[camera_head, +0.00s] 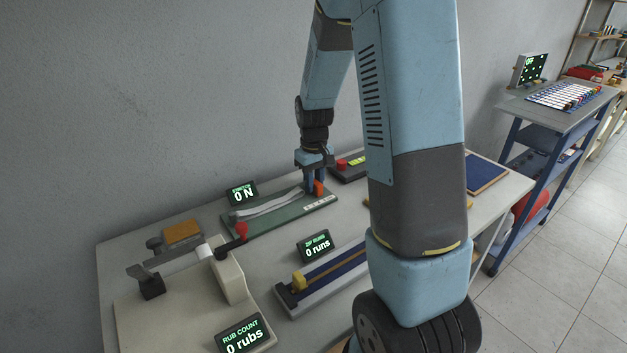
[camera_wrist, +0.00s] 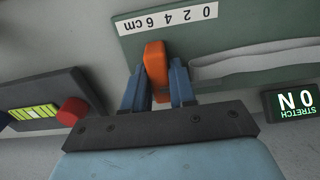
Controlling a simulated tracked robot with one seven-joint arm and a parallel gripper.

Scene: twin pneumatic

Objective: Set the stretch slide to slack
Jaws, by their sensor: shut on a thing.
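The stretch slide is a green board (camera_head: 285,217) with a pale band (camera_head: 268,206) along it and an orange knob (camera_head: 319,188) at its right end. My gripper (camera_head: 316,182) reaches down onto the knob. In the wrist view my gripper (camera_wrist: 157,80) has its two blue fingers shut on either side of the orange knob (camera_wrist: 155,62). The knob stands by the "6 cm" end of the white scale strip (camera_wrist: 168,18), which appears upside down. The band (camera_wrist: 265,62) looks loosely curved. The stretch display (camera_head: 242,193) reads 0 N.
A small dark device with a red button (camera_wrist: 72,111) stands close beside the board. The zip display (camera_head: 315,246) and a yellow-knobbed track (camera_head: 322,280) lie in front. A beige rub rig (camera_head: 190,285) stands at the left. A grey wall is behind.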

